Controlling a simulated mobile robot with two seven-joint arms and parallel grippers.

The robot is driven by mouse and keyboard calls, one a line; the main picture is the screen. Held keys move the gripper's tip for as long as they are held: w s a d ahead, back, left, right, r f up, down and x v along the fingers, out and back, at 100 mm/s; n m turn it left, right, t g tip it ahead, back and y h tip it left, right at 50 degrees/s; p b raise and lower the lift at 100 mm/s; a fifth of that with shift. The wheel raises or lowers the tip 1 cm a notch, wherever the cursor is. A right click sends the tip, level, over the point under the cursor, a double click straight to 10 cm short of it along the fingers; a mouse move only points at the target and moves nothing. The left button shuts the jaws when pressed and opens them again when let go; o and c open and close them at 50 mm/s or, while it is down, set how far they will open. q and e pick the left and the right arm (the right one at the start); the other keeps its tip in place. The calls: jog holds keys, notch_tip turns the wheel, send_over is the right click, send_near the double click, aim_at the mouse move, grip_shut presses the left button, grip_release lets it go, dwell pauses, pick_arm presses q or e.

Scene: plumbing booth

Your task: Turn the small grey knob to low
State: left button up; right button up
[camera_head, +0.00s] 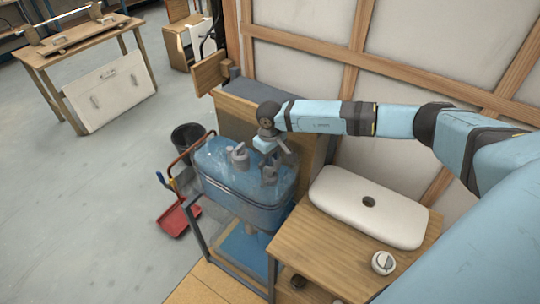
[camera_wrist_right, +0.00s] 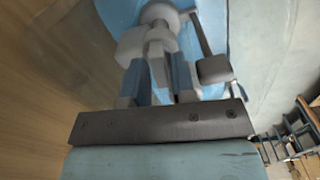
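A blue tank (camera_head: 243,196) stands on a dark metal frame, with grey fittings on its top. One grey fitting with a round knob (camera_head: 238,155) sits on the left of the top. My right gripper (camera_head: 269,168) points down at the right part of the tank top and covers much of what is there. In the right wrist view its two fingers (camera_wrist_right: 158,82) stand on either side of a narrow grey part (camera_wrist_right: 157,62) below a round grey piece (camera_wrist_right: 158,14). I cannot tell whether they press on it. Any low mark is too small to read. My left gripper is not in view.
A wooden panel and stud wall stand behind. A black bucket (camera_head: 187,138) and red dustpan (camera_head: 178,217) are left of the tank. Open floor lies further left.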

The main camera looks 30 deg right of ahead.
grip_shut()
